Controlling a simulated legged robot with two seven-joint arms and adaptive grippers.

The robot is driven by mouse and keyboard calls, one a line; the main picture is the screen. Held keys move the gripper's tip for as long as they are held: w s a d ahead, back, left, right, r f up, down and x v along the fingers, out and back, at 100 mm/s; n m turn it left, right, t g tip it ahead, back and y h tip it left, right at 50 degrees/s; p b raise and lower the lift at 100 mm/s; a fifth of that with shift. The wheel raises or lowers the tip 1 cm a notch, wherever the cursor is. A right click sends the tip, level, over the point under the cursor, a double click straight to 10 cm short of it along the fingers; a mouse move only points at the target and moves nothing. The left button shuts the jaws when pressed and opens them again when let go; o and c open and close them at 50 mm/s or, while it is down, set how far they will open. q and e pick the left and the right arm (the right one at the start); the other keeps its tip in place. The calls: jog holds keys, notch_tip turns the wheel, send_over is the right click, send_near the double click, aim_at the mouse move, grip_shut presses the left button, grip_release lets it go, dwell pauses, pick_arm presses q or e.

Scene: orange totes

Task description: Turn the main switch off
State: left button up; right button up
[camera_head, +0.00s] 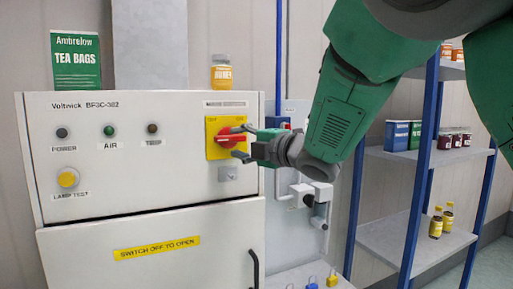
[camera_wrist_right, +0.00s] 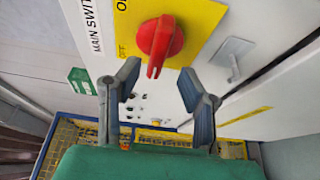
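The main switch is a red rotary handle (camera_head: 229,136) on a yellow plate (camera_head: 213,150), at the upper right of a white cabinet front. The handle looks roughly level in the head view. In the right wrist view the red handle (camera_wrist_right: 160,40) lies just beyond the fingertips, with its narrow end toward the gap between them. An OFF label shows beside it. My right gripper (camera_head: 239,143) is open and empty, its fingers above and below the handle's right end in the head view. I cannot tell whether they touch it. My left gripper is out of view.
The cabinet (camera_head: 130,170) carries small lamps, a yellow lamp-test button (camera_head: 68,178) and a black door handle (camera_head: 254,270). A tea box (camera_head: 77,62) and a jar (camera_head: 221,72) stand on top. A blue-framed shelf (camera_head: 400,225) stands right; padlocks (camera_head: 332,278) sit below.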

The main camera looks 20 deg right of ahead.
jog(key=v, duration=0.8)
jog(key=shift+s+d+f, duration=0.2)
jog(key=shift+s, duration=0.15)
jog(key=s+d+f+m+g+h+b, duration=0.25)
jog(key=f+m, duration=0.35)
jog(key=f, duration=1.3)
jog(key=s+d+f+m+g+h+b, duration=0.1)
jog(key=s+f+m+g+h+b, duration=0.35)
jog(key=f, duration=1.45)
jog(key=s+f+m+g, duration=0.8)
jog(key=s+f+m, duration=0.4)
jog(key=s+f, duration=1.4)
jog(key=s, duration=0.2)
jog(key=shift+s+d+g+b, duration=0.2)
jog(key=shift+s+g+b, duration=0.1)
jog(key=shift+s+b, duration=0.1)
jog(key=shift+w, duration=0.2)
